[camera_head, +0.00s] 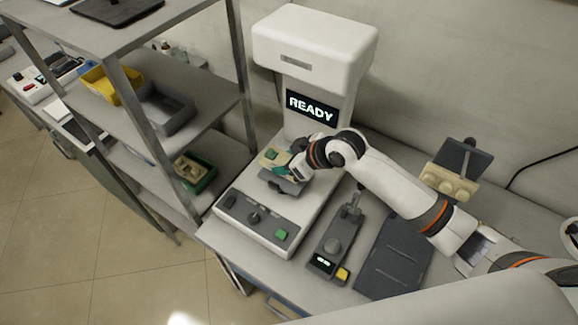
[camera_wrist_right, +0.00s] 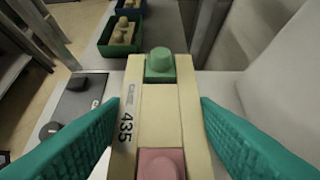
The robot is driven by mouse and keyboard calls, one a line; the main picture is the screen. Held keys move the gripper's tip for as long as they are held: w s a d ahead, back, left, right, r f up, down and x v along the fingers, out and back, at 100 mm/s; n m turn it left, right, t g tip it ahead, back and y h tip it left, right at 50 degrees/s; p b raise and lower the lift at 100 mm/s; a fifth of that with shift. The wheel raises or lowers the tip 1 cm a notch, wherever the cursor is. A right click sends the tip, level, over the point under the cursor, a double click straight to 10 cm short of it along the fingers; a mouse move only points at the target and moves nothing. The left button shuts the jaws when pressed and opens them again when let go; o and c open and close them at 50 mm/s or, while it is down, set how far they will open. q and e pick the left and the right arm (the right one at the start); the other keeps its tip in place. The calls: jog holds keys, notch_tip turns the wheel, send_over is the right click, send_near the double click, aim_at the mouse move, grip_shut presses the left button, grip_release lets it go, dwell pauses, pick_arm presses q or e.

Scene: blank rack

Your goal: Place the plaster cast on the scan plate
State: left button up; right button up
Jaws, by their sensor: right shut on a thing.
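The plaster cast (camera_head: 269,158) is a cream block with a green knob, held by my right gripper (camera_head: 284,168) above the white scanner's bed. In the right wrist view the cast (camera_wrist_right: 158,105) lies between the teal fingers of my right gripper (camera_wrist_right: 160,135); it carries a green knob, a pink knob and the number 435. The dark scan plate (camera_head: 287,186) shows partly beneath the gripper and cast. I cannot tell whether the cast touches it. My left gripper is not in view.
The scanner (camera_head: 315,50) shows READY; its front panel (camera_head: 254,221) has knobs and a green button. A metal rack at left holds a yellow bin (camera_head: 112,84), a grey bin (camera_head: 165,108) and a green bin (camera_head: 205,182). A small device (camera_head: 333,246) and dark mat (camera_head: 393,258) lie right.

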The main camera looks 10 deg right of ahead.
notch_tip(320, 180, down, 3)
jog(key=shift+r, duration=0.15)
jog(key=shift+w+d+f+p, duration=0.1)
jog(key=shift+f+p, duration=0.1)
jog(key=shift+p, duration=0.35)
jog(key=shift+f, duration=0.15)
jog(key=shift+f, duration=0.1)
jog(key=o, duration=0.9)
jog(key=shift+r, duration=0.2)
jog(key=b+v, duration=0.1)
jog(key=v, duration=0.6)
